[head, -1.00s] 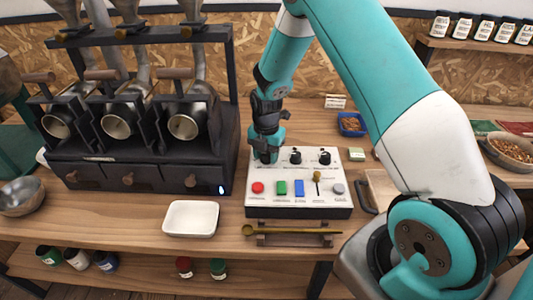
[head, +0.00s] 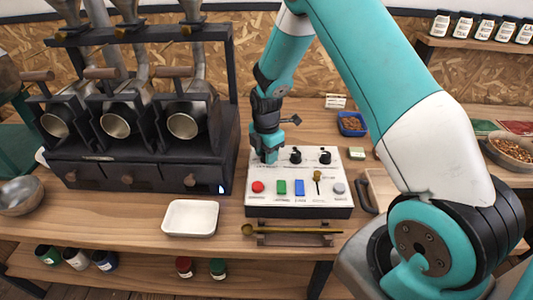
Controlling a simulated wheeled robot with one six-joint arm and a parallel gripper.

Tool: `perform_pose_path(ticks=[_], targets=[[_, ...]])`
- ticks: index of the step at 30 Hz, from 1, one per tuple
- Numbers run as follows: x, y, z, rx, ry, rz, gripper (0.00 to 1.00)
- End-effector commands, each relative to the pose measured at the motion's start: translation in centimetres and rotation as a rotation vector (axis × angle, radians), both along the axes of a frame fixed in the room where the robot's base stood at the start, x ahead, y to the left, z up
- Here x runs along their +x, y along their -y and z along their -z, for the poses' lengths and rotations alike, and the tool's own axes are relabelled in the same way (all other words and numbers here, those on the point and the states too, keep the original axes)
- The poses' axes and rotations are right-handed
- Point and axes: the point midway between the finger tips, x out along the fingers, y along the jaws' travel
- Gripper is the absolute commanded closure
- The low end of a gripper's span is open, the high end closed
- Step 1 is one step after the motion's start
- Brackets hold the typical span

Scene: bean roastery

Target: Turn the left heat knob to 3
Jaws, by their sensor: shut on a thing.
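The white control box (head: 300,207) stands on the wooden bench, with a row of knobs at the back and coloured buttons in front. My gripper (head: 268,158) points down at the back left of its panel and is shut on the left heat knob, which it hides. The knob's pointer and its scale cannot be read. The middle knob (head: 295,156) and the right knob (head: 325,157) are black and uncovered.
A red button (head: 257,187), green switch (head: 281,187), blue switch (head: 299,188), small lever (head: 317,188) and grey button (head: 338,188) lie in front. A three-drum roaster (head: 140,150) stands left. A white tray (head: 190,218) and a brass scoop (head: 290,230) are nearer.

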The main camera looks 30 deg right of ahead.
Motion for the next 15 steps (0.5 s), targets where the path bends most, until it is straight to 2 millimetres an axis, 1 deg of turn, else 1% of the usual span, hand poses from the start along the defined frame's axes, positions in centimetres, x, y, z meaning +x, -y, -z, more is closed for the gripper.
perform_pose_path(ticks=[15], targets=[[0.02, -0.03, 0.01, 0.0, 0.001, 0.488, 0.85]])
